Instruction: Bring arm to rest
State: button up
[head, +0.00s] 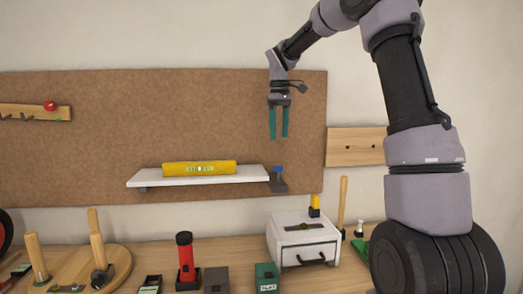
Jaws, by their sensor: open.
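My gripper (279,122) hangs with its two teal fingers pointing down, in front of the brown pegboard (120,115) near its right edge. The fingers are apart, with nothing between them. My arm reaches in from the right, raised and bent, with the gripper above the right end of the white shelf (140,182).
A yellow level (199,168) lies on the shelf, with a blue-topped dark holder (278,182) at its right end. Below, the bench holds a white drawer box (290,232), a red flashlight (185,250) and a round wooden peg board (118,262). The air around the gripper is clear.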

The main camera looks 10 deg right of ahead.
jog(key=s+d+r+m+t, duration=0.1)
jog(key=s+r+m, duration=0.2)
jog(key=s, duration=0.4)
jog(key=s+d+r+m+t, duration=0.1)
jog(key=s+r+m+t, duration=0.1)
jog(key=s, duration=0.6)
jog(key=s+d+f+m+t+y, duration=0.1)
jog(key=s+m+t, duration=0.1)
jog(key=s+m, duration=0.2)
jog(key=s+d+f+m+t+y, duration=0.1)
jog(key=s+m, duration=0.3)
jog(key=s, duration=0.6)
jog(key=shift+s+d+f+t, duration=0.25)
jog(key=shift+d+f+t, duration=0.25)
jog(key=shift+f, duration=0.1)
